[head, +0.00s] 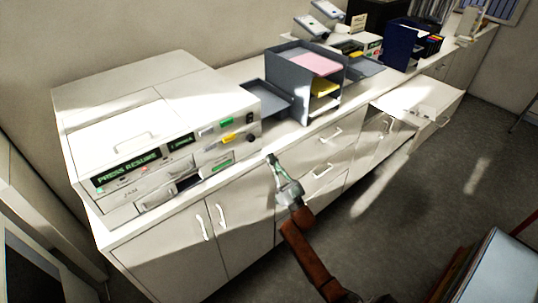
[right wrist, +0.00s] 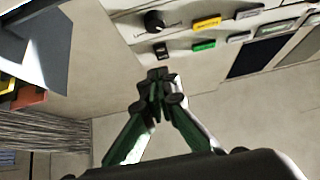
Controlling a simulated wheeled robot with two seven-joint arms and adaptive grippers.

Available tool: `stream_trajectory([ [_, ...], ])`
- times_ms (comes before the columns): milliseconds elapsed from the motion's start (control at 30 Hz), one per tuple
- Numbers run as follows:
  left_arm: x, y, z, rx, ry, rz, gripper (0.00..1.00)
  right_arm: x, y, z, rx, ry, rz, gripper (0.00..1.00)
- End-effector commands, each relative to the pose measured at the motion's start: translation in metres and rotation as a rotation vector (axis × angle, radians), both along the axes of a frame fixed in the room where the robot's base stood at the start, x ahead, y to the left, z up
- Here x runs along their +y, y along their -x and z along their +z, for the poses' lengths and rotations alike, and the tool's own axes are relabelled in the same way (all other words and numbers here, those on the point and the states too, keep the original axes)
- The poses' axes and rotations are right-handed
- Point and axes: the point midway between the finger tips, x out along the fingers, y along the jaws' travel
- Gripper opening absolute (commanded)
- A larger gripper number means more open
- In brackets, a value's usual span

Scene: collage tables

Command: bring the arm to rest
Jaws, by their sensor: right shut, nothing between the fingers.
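My right gripper (head: 271,160) is at the front edge of the white counter in the head view, its arm coming up from the bottom. In the right wrist view the right gripper (right wrist: 160,75) has its fingertips together with nothing between them. It points toward the counter between the copier-like machine (head: 130,150) and the grey tray rack (head: 330,85). The machine's button panel also shows in the right wrist view (right wrist: 180,45). My left gripper is not in view.
The white cabinets (head: 240,235) run along the wall with several doors and drawers. A drawer unit (head: 415,97) stands out at the right. A dark blue file holder (head: 398,45) stands farther back. Grey floor (head: 400,220) is open at the right. A pale blue-topped object (head: 500,270) is at the lower right.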

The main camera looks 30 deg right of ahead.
Motion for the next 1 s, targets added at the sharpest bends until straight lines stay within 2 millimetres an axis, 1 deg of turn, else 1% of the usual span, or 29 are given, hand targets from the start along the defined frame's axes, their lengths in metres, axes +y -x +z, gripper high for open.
stream_trajectory([
  [500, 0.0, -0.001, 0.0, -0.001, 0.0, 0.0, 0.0, 0.001, -0.001, -0.001, 0.002, 0.0, 0.001, 0.0],
  [567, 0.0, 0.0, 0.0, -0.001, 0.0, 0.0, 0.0, 0.001, -0.002, -0.007, 0.015, -0.001, -0.001, 0.0],
  [633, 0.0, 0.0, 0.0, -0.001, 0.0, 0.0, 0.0, 0.001, -0.005, -0.024, 0.052, -0.003, -0.007, 0.0],
  [667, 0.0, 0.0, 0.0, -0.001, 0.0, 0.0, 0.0, 0.0, -0.006, -0.035, 0.078, -0.004, -0.012, 0.0],
  [767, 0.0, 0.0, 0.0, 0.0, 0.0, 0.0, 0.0, -0.001, -0.011, -0.091, 0.202, -0.006, -0.033, 0.0],
  [800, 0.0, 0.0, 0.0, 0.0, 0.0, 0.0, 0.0, -0.001, -0.012, -0.119, 0.262, -0.006, -0.042, 0.0],
  [867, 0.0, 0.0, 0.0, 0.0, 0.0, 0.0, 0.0, -0.001, -0.01, -0.164, 0.359, -0.003, -0.057, 0.0],
  [900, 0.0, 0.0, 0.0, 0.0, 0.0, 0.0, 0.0, -0.001, -0.007, -0.193, 0.422, -0.003, -0.066, 0.0],
  [967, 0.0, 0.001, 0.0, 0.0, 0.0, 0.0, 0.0, 0.001, 0.0, -0.237, 0.516, 0.001, -0.077, 0.0],
  [1000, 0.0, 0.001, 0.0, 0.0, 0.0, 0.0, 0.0, 0.002, 0.006, -0.265, 0.577, 0.004, -0.084, 0.0],
])
